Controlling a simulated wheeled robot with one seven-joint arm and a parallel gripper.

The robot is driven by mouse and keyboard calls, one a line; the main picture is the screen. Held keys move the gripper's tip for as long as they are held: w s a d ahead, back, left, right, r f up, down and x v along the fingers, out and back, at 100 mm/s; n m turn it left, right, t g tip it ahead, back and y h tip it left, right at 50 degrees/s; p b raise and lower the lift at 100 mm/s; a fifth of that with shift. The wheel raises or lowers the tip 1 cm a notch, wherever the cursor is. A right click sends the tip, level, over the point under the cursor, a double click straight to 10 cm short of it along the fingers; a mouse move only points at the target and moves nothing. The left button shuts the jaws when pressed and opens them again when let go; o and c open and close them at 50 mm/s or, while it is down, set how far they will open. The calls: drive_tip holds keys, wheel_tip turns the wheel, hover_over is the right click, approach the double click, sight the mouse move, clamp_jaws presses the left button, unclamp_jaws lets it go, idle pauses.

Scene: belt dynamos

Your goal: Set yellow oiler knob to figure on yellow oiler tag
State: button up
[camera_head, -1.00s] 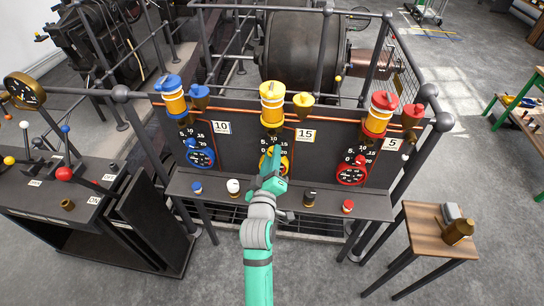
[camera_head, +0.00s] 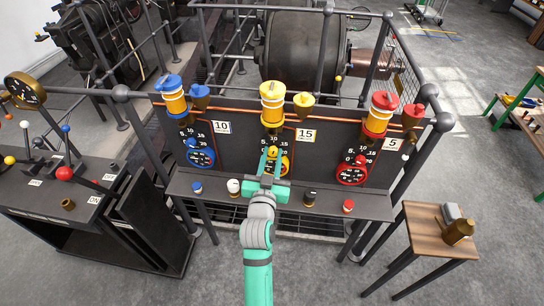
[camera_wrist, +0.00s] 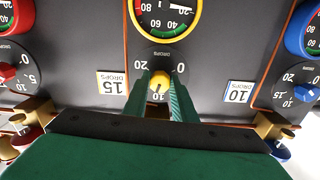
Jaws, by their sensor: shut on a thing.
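The yellow oiler (camera_head: 272,105) stands at the middle of the dark panel. Its white tag (camera_head: 305,135) reads 15; in the wrist view the tag (camera_wrist: 112,83) is upside down and reads 15 drops. The small yellow knob (camera_wrist: 158,80) sits on a dark dial marked 0, 10 and 20, with 10 just below it in the wrist view. My gripper (camera_wrist: 159,88) is shut on the knob, one green finger on each side. In the head view my gripper (camera_head: 270,158) reaches up to the knob past the yellow gauge (camera_head: 285,165). The fingers hide part of the dial, and I cannot tell the knob's exact setting.
A blue oiler (camera_head: 174,97) tagged 10 stands left, and a red oiler (camera_head: 379,115) tagged 5 right. A ledge (camera_head: 330,203) below carries several small items. A lever console (camera_head: 60,190) is left; a small wooden table (camera_head: 425,235) is right.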

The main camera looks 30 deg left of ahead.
drive_tip(key=m, duration=0.4)
drive_tip(key=shift+f+m, duration=0.15)
drive_tip(key=shift+m, duration=2.05)
drive_tip(key=shift+s+a, duration=0.1)
drive_tip(key=o, duration=1)
drive_tip(key=shift+o, duration=0.2)
drive_tip(key=v, duration=1)
drive_tip(key=shift+s, duration=0.35)
